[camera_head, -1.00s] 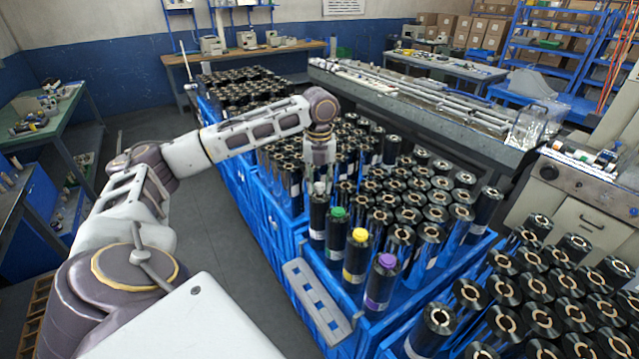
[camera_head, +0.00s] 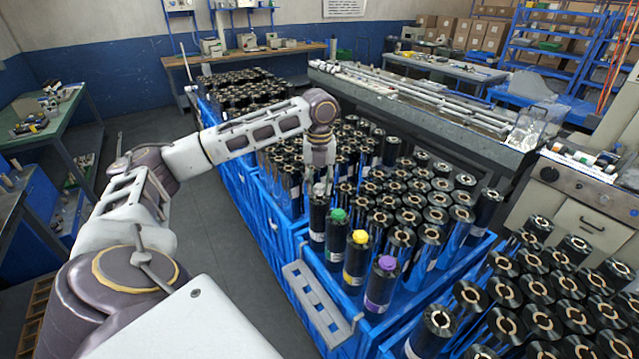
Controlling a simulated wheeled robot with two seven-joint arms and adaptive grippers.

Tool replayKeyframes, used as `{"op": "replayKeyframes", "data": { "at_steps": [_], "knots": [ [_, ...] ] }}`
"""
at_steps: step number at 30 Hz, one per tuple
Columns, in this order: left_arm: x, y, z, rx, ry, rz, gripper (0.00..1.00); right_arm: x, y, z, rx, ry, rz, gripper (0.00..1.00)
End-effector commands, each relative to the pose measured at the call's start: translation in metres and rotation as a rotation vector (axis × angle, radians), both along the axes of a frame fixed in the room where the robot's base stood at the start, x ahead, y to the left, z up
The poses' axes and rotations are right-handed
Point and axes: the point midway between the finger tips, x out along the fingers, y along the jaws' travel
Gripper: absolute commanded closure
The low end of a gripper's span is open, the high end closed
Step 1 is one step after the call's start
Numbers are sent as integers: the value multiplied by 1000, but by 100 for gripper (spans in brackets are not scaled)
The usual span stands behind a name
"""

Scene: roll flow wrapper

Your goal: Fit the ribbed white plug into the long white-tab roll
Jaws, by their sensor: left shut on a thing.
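My left gripper (camera_head: 319,178) points down over the front-left corner of the blue crate. It is shut on the white plug (camera_head: 319,189), which is small and partly hidden by the fingers. The white-tab roll (camera_head: 317,218) stands upright, black and long, directly below the plug. The plug is at the roll's top end; I cannot tell whether it is inside the core. The ribs are too small to make out. My right gripper is out of view.
Rolls with a green plug (camera_head: 338,215), a yellow plug (camera_head: 360,237) and a purple plug (camera_head: 387,263) stand in a row to the right. Many black rolls crowd the blue crate (camera_head: 285,262) behind. A grey slotted bracket (camera_head: 318,305) is at the crate's front. Floor at left is free.

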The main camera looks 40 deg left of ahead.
Motion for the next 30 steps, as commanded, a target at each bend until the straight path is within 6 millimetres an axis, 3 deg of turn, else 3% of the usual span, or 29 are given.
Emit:
{"op": "replayKeyframes", "data": {
  "at_steps": [30],
  "knots": [
    [0,0,14,-1,-1,0,77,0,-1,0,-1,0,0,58]
  ]
}}
